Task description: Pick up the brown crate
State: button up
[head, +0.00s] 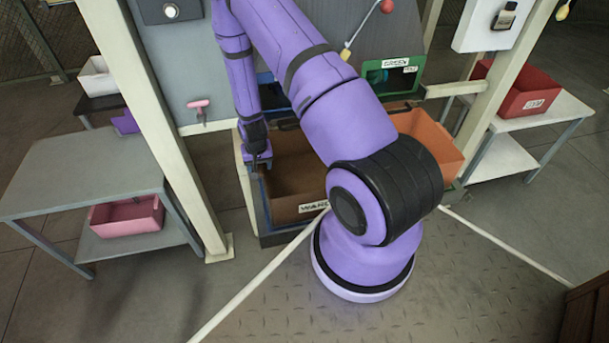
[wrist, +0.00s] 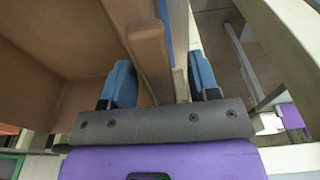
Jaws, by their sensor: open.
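The brown crate (head: 293,178) sits low in front of the grey machine, with a white label on its front that my arm partly covers. My gripper (head: 262,168) is at the crate's left side wall, pointing down. In the wrist view, my gripper's two blue fingers (wrist: 162,82) are spread apart. The brown crate's wall (wrist: 150,50) runs between them, with the crate's inside on the left. I cannot tell whether either finger touches the wall. My arm hides the right part of the crate in the head view.
An orange crate (head: 430,135) is just right of the brown one. A grey table (head: 80,170) with a pink crate (head: 127,216) beneath stands left, past a pale post (head: 160,130). A red crate (head: 522,95) sits on a white table at right. Floor in front is open.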

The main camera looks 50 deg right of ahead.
grip_shut()
jog(key=shift+r, duration=0.25)
